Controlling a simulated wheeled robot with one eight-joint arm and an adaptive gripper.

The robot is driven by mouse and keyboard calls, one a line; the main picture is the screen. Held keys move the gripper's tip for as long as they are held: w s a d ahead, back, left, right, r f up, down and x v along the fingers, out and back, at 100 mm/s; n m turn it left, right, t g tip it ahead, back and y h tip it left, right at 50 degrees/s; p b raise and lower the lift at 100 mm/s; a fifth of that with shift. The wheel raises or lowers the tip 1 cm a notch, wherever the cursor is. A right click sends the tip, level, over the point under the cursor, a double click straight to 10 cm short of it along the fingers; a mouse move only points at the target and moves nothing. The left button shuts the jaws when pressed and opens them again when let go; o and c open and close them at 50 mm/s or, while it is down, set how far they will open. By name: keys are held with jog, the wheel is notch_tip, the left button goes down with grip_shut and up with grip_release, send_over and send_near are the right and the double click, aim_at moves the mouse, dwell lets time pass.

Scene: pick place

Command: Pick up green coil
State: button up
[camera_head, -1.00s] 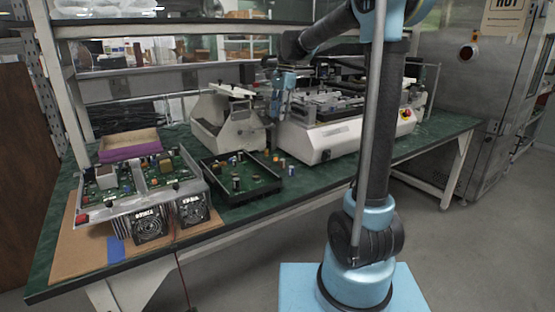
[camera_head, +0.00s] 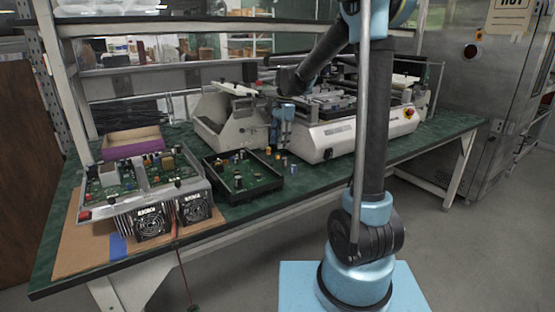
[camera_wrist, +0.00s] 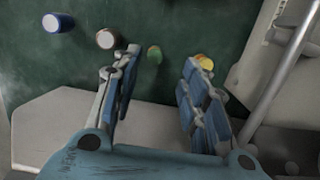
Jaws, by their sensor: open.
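The green coil (camera_wrist: 154,54) is a small upright piece on the dark green table top in the wrist view. It shows in the gap between the fingertips of my gripper (camera_wrist: 161,58), nearer the left finger and a little beyond the tips. The fingers are open with nothing between them that they touch. In the head view my gripper (camera_head: 281,143) points down over the table, just in front of the white machine. The small parts by its tips are too small there to tell which is the green coil.
A yellow part (camera_wrist: 205,62) stands at the right fingertip. White machines (camera_head: 325,138) stand close behind and to the right. A black tray (camera_head: 243,189) of components lies left.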

aim_at(278, 153)
jog(key=shift+s+a+f, duration=0.1)
jog(key=shift+s+f, duration=0.1)
jog(key=shift+f, duration=0.6)
jog(key=shift+s+a+f, duration=0.1)
jog(key=shift+s+f, duration=0.05)
jog(key=shift+f, duration=0.7)
jog(key=shift+s+f, duration=0.2)
jog(key=shift+f, duration=0.6)
grip_shut()
